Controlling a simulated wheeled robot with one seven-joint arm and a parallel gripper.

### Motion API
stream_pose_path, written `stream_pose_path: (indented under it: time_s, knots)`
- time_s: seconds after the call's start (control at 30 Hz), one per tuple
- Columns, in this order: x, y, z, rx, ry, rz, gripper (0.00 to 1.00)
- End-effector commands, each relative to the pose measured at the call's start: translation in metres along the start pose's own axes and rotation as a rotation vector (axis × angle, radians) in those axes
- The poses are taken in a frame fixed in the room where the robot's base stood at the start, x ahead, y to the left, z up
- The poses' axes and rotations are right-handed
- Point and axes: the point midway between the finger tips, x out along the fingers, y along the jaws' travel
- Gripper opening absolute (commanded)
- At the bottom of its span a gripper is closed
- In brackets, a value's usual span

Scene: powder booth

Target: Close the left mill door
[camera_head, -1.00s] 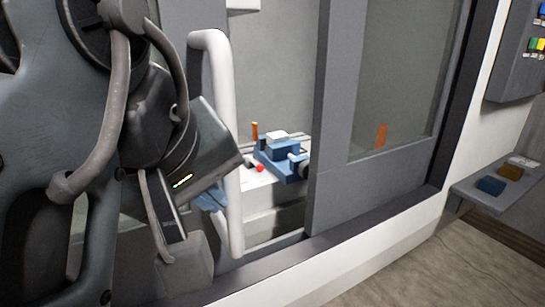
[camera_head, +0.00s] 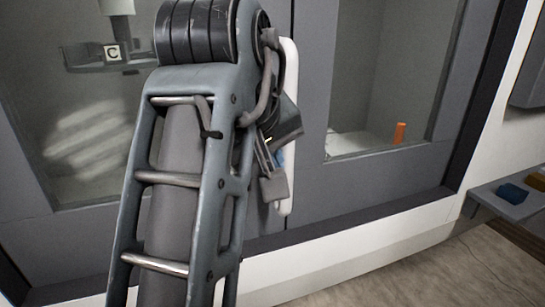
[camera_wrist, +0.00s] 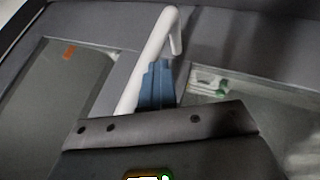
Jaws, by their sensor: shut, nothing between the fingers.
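The left mill door (camera_head: 80,150) is a grey sliding panel with a large window. Its edge meets the right door (camera_head: 312,180) in the head view, and I see no opening between them. The white bar handle (camera_head: 288,120) stands upright near that edge, partly hidden by my arm. My gripper (camera_head: 281,156) is mostly hidden behind my arm there. In the wrist view my gripper's blue fingers (camera_wrist: 157,84) are shut and lie alongside the handle (camera_wrist: 150,55), not around it. They look close against it, but contact is unclear.
An orange piece (camera_head: 399,132) shows through the right door's window. Inside the left window is a shelf with a block marked C (camera_head: 112,53). A side shelf (camera_head: 500,205) with a blue block (camera_head: 513,193) stands at the right. The floor in front is clear.

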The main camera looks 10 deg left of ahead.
Motion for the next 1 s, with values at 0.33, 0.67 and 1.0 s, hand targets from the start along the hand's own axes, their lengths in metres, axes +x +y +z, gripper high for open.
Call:
stream_pose_path:
  time_s: [0.33,0.67,1.0]
  knots:
    - [-0.028,0.008,0.0,0.01,-0.006,0.009,0.0]
    - [-0.07,0.001,0.001,0.004,-0.001,0.003,0.0]
    - [-0.029,0.026,0.024,-0.007,0.04,0.125,0.0]
